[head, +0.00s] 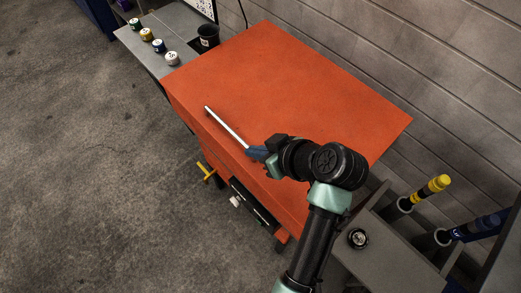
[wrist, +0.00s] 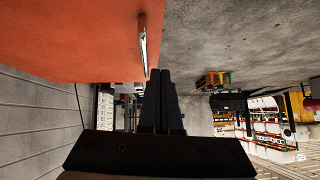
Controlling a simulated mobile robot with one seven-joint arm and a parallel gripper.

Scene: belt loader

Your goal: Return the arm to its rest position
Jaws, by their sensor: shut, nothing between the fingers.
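My arm reaches up from the bottom of the head view and bends left at a black joint. My gripper (head: 256,153) is near the front edge of the orange cabinet (head: 290,85), close to the lower end of a silver bar (head: 226,125). In the wrist view the two dark fingers of my gripper (wrist: 160,76) lie side by side, shut and empty. The silver bar (wrist: 143,45) shows just beyond their tips, on the orange surface (wrist: 70,35). I cannot tell whether the fingers touch the bar.
Several small capped jars (head: 158,45) and a black cup (head: 208,36) stand on a grey shelf at the upper left. A grey holder (head: 385,235) with yellow-topped (head: 432,187) and blue (head: 475,228) tools is at the right. A yellow handle (head: 206,170) is on the cabinet front. Left floor is clear.

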